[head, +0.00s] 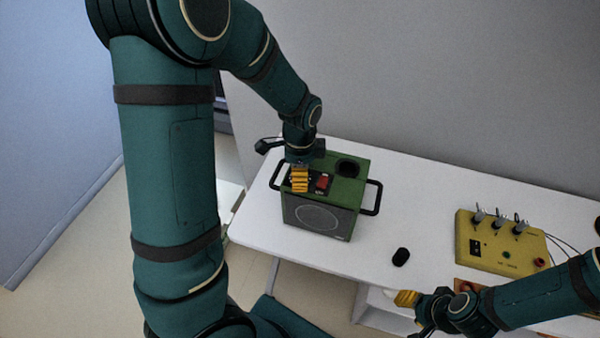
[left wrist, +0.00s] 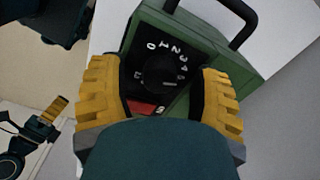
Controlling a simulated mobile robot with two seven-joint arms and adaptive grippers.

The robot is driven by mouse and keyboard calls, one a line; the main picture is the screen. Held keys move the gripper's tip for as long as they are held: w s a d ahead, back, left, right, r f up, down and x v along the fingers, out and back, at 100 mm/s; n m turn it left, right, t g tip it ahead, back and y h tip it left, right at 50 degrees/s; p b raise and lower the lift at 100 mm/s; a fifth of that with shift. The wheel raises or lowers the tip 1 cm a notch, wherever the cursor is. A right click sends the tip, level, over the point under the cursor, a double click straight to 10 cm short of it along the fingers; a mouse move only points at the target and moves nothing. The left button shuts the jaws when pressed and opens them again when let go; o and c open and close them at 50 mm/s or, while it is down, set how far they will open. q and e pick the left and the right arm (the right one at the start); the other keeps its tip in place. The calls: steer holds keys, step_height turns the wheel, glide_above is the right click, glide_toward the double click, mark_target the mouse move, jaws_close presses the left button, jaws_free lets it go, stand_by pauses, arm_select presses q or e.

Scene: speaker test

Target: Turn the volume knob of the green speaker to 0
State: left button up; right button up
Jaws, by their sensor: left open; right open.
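The green speaker (head: 318,216) stands on the white table, with a round grille on its front and black side handles. In the left wrist view, its black volume knob (left wrist: 160,72) sits in a dark panel with white digits from 0 upward. A pale mark on the knob points right, toward the higher digits, well away from 0. My left gripper (head: 300,179) is over the speaker's top. In the left wrist view its yellow fingers (left wrist: 165,95) are open on either side of the knob; contact cannot be told. My right gripper (head: 408,298) is open and empty near the table's front edge.
A red switch (head: 322,182) is beside the left fingers, and a round dark opening (head: 347,168) is on the speaker's top. A black oval object (head: 401,257) lies right of the speaker. A yellow box (head: 490,249) with knobs and cables stands further right.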

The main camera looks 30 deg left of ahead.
arm_select(q)
steer(key=shift+o, duration=0.2)
jaws_close()
